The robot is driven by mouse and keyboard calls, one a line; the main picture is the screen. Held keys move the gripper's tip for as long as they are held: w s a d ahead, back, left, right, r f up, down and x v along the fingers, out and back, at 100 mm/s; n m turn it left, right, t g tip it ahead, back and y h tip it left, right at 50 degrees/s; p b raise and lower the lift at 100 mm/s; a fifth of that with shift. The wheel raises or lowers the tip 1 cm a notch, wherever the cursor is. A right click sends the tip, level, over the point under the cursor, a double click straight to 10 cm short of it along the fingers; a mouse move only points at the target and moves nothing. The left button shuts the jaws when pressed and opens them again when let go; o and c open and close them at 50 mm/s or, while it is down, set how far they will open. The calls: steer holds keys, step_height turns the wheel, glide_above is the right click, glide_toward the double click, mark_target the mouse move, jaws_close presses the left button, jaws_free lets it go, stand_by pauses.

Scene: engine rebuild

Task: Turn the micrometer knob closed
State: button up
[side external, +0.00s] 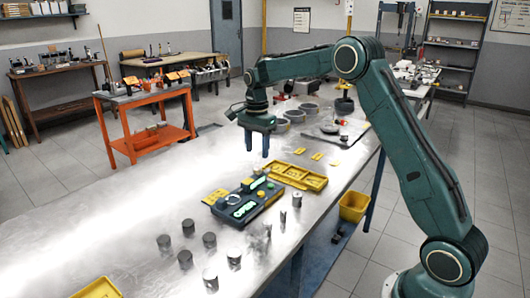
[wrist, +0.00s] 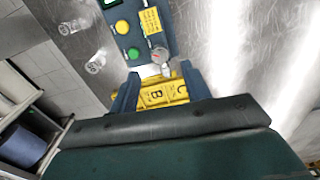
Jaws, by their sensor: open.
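A dark blue instrument box (side external: 222,211) lies on the metal bench, with a lit green display. In the wrist view the box (wrist: 165,30) carries a yellow button (wrist: 122,27), a green button (wrist: 133,53) and a yellow label (wrist: 150,20). A round grey knob (wrist: 160,55) with a red mark sits at its near end; I take it to be the micrometer knob. My gripper (side external: 257,153) points down above the bench, apart from the box. In the wrist view my gripper (wrist: 160,72) is open and empty, and the knob appears just beyond its fingertips.
A yellow tray (side external: 316,184) with compartments lies beside the box; in the wrist view it (wrist: 178,91) shows letters B and C between the fingers. Several metal cylinders (side external: 209,240) stand at the front. Grey rings (side external: 296,116) lie behind.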

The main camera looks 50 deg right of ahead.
mark_target(257, 167)
steer(key=shift+f, duration=2.95)
steer(key=c, duration=1)
